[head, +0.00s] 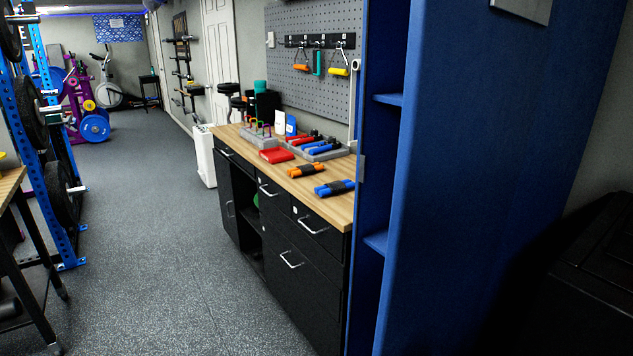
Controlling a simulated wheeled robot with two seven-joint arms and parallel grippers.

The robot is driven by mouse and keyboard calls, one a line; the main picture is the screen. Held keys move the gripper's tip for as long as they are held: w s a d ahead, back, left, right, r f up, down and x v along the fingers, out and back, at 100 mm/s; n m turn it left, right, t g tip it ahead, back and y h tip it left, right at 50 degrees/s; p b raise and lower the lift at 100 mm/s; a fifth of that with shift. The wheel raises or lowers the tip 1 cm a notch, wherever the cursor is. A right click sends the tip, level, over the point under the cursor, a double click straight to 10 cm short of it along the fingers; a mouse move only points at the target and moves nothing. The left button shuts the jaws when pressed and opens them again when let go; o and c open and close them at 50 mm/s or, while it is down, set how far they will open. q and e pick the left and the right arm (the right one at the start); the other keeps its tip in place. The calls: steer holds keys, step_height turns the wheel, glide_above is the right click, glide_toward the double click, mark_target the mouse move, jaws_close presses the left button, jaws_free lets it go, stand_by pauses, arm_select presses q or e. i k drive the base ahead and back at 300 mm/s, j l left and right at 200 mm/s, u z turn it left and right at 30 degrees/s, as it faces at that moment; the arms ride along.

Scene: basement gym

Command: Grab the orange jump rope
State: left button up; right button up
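An orange jump rope (306,170), bundled with a black middle, lies on the wooden top (262,160) of a black cabinet along the right wall. A similar blue bundle (335,187) lies just nearer on the same top, apart from it. Neither of my grippers is in view.
A red flat item (277,156), a grey tray (322,154) with red and blue handles, and small racks share the top. A tall blue cabinet (480,180) stands close on the right. A pegboard (315,90) holds hanging handles. The speckled floor (150,230) is clear left of the cabinet.

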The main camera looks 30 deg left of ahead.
mark_target(306, 169)
steer(key=i+j, duration=0.1)
steer(key=j, duration=0.55)
steer(key=i+j+z, duration=0.1)
steer(key=j, duration=0.55)
steer(key=i+j, duration=0.15)
steer(key=j, duration=0.5)
steer(key=i+j+z, duration=0.1)
steer(key=j, duration=0.55)
